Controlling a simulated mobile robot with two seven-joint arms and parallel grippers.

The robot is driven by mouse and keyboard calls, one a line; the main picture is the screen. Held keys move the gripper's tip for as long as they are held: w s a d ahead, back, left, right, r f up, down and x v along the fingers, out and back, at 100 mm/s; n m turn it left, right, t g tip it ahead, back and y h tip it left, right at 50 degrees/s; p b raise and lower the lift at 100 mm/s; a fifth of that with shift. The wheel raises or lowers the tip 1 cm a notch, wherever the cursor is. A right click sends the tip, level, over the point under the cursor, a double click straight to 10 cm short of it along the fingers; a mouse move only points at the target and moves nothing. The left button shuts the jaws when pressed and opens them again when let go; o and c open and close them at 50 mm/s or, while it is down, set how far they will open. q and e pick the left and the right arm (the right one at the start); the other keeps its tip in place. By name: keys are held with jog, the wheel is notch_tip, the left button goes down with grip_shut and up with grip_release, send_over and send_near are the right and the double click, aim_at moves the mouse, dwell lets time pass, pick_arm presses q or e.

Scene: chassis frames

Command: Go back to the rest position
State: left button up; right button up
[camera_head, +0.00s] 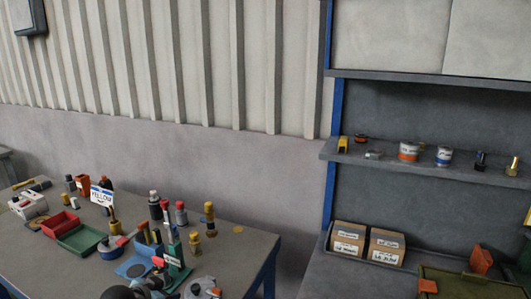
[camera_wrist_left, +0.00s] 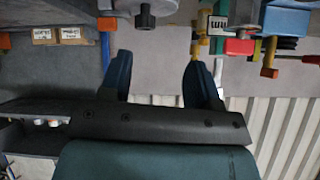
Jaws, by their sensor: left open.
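My left gripper (camera_wrist_left: 159,78) shows in the left wrist view with its two dark blue fingers wide apart. Nothing is held between them; grey wall shows in the gap. That view looks upside down, with the workbench items along its top edge. A dark rounded shape (camera_head: 118,292) is cut off at the bottom of the head view; I cannot tell whether it is part of my arm. My right gripper is in neither view.
A shelf unit (camera_head: 415,173) at right holds cans and two cardboard boxes (camera_head: 347,240). A gap separates bench and shelves.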

pick_arm(q)
jog(key=shift+n, duration=0.4)
jog(key=s+d+f, duration=0.1)
jog(key=s+f, duration=0.1)
jog(key=s, duration=0.1)
jog(key=s+d+f, duration=0.1)
jog(key=s+f, duration=0.1)
jog(key=s+d+f, duration=0.1)
jog(key=s+f, duration=0.1)
jog(key=s, duration=0.1)
jog(key=shift+s+d+f, duration=0.2)
jog(key=shift+s+d, duration=0.15)
jog(key=shift+n+t, duration=0.3)
jog(key=shift+n, duration=0.1)
jog(key=s+f, duration=0.1)
jog(key=s, duration=0.1)
jog(key=s+d+f, duration=0.1)
jog(key=s, duration=0.2)
jog(key=s+d+f+p, duration=0.1)
jog(key=s, duration=0.2)
jog(key=shift+s+d+f, duration=0.15)
jog(key=shift+s+f, duration=0.1)
jog(key=shift+f, duration=0.15)
jog(key=s+d+f+n, duration=0.1)
jog(key=s+d, duration=0.1)
jog(key=s, duration=1.3)
jog(key=shift+s+f+n+t+y+p, duration=0.35)
jog(key=shift+n+t+y+p, duration=0.05)
jog(key=shift+p, duration=0.05)
